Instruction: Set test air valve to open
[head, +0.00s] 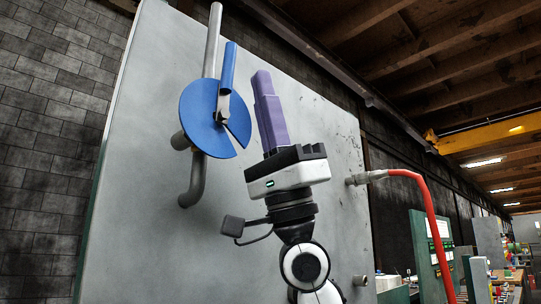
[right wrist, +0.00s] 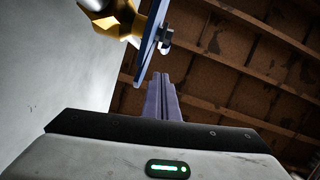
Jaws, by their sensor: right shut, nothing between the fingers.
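The test air valve shows in the head view as a blue disc (head: 203,112) on a grey pipe (head: 212,45) in front of a panel. Its blue lever handle (head: 228,68) points up, almost along the pipe. The disc has a cut at its lower right. In the right wrist view the disc (right wrist: 151,38) is nearly edge-on, with a brass valve body (right wrist: 125,18) behind it. My right gripper (head: 262,76) has purple fingers, shut and empty, pointing up to the right of the handle, apart from it in the picture. The fingers also show in the right wrist view (right wrist: 161,80). My left gripper is out of view.
The large grey panel (head: 130,215) stands behind the valve. A red hose (head: 430,215) runs from a metal fitting (head: 370,177) on the panel's right. A lower stub (head: 360,281) also sticks out. A cluttered workbench area lies far right.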

